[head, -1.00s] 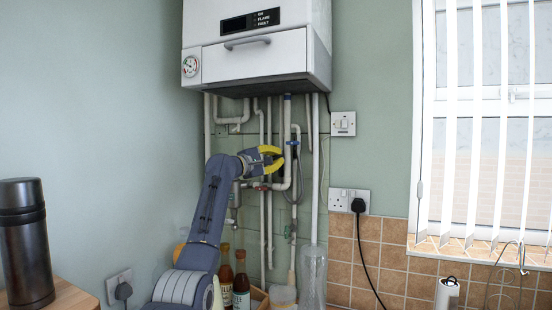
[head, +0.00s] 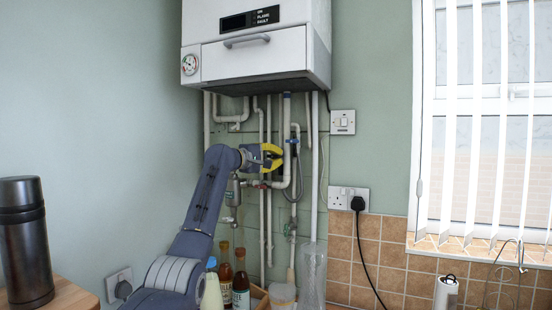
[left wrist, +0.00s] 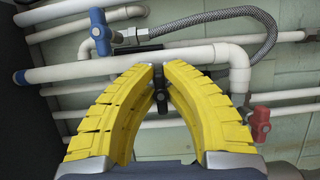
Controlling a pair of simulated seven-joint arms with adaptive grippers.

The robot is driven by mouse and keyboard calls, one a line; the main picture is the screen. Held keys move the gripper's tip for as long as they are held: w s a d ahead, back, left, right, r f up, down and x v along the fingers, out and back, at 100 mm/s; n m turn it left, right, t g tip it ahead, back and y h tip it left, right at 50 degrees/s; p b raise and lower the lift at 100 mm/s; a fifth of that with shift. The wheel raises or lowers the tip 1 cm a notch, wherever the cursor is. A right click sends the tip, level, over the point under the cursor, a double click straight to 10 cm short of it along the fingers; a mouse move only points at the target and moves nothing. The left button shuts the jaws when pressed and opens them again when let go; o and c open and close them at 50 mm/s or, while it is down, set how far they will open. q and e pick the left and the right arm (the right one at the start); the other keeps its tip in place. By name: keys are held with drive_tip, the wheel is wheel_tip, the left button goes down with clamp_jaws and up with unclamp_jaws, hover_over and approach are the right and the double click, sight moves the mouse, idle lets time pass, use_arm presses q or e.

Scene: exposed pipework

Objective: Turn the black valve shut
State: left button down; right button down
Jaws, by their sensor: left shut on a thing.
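The black valve (left wrist: 160,88) shows in the left wrist view as a small black handle on a white pipe, between the tips of my yellow fingers. My left gripper (left wrist: 161,72) is shut on this handle; the fingertips cover part of it. In the head view my left gripper (head: 279,158) is at the pipework below the boiler, and the black handle is hard to make out behind the fingers. My right gripper is in neither view.
A blue valve (left wrist: 100,32) with a braided hose (left wrist: 225,15) and a red valve (left wrist: 260,123) sit close by on white pipes. The boiler (head: 257,50) hangs above. Bottles (head: 241,280) stand below, and a dark flask (head: 25,243) stands at left.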

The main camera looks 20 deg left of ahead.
use_arm(q)
drive_tip(key=c, duration=1.5)
unclamp_jaws()
drive_tip(key=shift+v, duration=6)
